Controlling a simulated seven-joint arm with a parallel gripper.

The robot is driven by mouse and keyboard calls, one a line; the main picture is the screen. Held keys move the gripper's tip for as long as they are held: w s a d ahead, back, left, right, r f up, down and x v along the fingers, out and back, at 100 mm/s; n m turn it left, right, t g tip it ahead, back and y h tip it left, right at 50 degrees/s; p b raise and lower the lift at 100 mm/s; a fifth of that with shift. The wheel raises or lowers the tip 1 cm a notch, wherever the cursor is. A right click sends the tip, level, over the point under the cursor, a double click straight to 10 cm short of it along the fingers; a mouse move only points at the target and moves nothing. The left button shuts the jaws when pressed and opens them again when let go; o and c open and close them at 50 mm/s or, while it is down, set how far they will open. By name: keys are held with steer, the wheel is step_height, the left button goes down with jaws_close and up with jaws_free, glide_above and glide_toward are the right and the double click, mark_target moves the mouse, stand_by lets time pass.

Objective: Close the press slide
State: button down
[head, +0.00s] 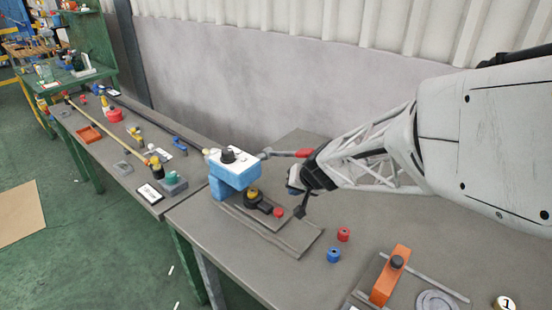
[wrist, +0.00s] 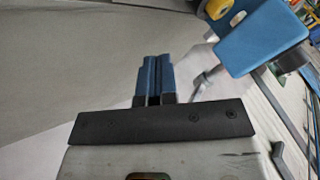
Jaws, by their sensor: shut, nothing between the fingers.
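The press (head: 234,172) is a blue block with a white top and black knob, standing at the left of the near bench. A metal lever with a red handle (head: 303,153) reaches right from it. Below it, a black piece with a yellow top (head: 254,196) sits on a grey base plate (head: 290,236). I cannot tell which part is the slide. My gripper (head: 294,189) is to the right of the press, apart from the blue block. In the wrist view its two blue fingers (wrist: 153,78) are together and empty, and the blue block (wrist: 262,38) is at upper right.
Red (head: 344,234) and blue (head: 334,254) small cylinders stand to the right. An orange fixture (head: 390,275) is nearer the front. A wall (head: 240,80) rises behind the bench. Another bench (head: 110,150) with parts extends left.

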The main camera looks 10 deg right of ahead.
mark_target(280, 211)
steer(key=shift+s+d+r, duration=0.15)
steer(key=shift+s+r, duration=0.1)
steer(key=shift+r, duration=0.15)
steer(key=c, duration=1.8)
jaws_free()
steer(key=o, duration=0.5)
steer(key=shift+c, duration=0.2)
steer(key=o, duration=0.5)
steer(key=shift+a+g, duration=0.3)
steer(key=shift+a, duration=0.2)
steer(key=shift+s+a+f+m+g, duration=0.1)
steer(key=shift+s+a+m+g, duration=0.1)
steer(key=shift+a+g, duration=0.3)
steer(key=shift+s+a+m+g, duration=0.1)
steer(key=shift+a+m+g, duration=0.1)
steer(key=shift+a+g, duration=0.3)
steer(key=shift+s+a+m+g+h, duration=0.25)
steer(key=shift+a+m+g+h, duration=0.35)
steer(key=shift+a+g+h, duration=0.25)
steer(key=shift+a+m+g+h, duration=0.2)
steer(key=shift+m+g+h, duration=0.25)
steer(key=shift+m+h, duration=0.1)
steer(key=shift+w+r+m+g+h, duration=0.1)
steer(key=shift+r+m+g+h, duration=0.4)
steer(key=shift+h, duration=0.3)
